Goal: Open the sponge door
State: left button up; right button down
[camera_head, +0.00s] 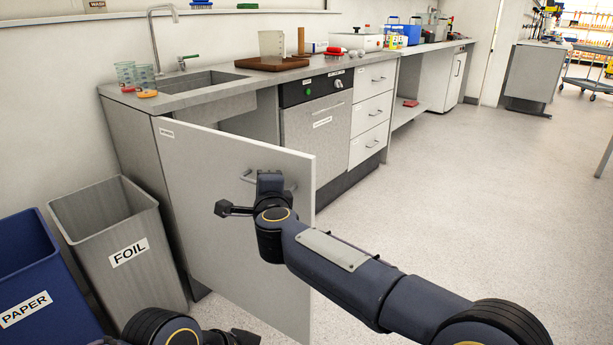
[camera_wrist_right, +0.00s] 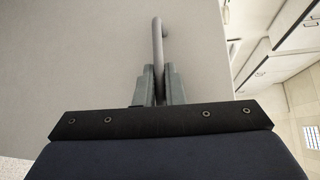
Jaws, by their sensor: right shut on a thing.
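The pale grey sponge door (camera_head: 200,185) under the sink stands swung well out from its cabinet, hinged at its left edge. A small label at its top left is too small to read surely. My right gripper (camera_head: 268,180) is shut on the door's bar handle (camera_head: 246,176). In the right wrist view the two fingers (camera_wrist_right: 159,85) close around the handle (camera_wrist_right: 157,40), with the door face (camera_wrist_right: 80,60) behind. My left gripper (camera_head: 232,338) is low at the bottom edge, partly cut off, and its jaws cannot be made out. The cabinet's inside is mostly hidden behind the door.
A grey FOIL bin (camera_head: 120,230) and a blue PAPER bin (camera_head: 40,290) stand left of the door. The sink (camera_head: 200,82), a dishwasher-like unit (camera_head: 315,135) and white drawers (camera_head: 370,115) line the counter. The floor (camera_head: 460,190) to the right is clear.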

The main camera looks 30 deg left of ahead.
jog(key=shift+m+t+h, duration=0.6)
jog(key=shift+m+h, duration=0.1)
jog(key=shift+h, duration=0.1)
jog(key=shift+s+a, duration=0.2)
jog(key=shift+s, duration=0.65)
jog(key=shift+s+a, duration=0.15)
jog(key=shift+s, duration=0.65)
jog(key=shift+s+a, duration=0.2)
jog(key=shift+s, duration=0.65)
jog(key=c, duration=1.5)
grip_release()
jog(key=v, duration=0.7)
jog(key=shift+s+d+p, duration=0.2)
jog(key=shift+s+p, duration=0.1)
jog(key=shift+p, duration=0.1)
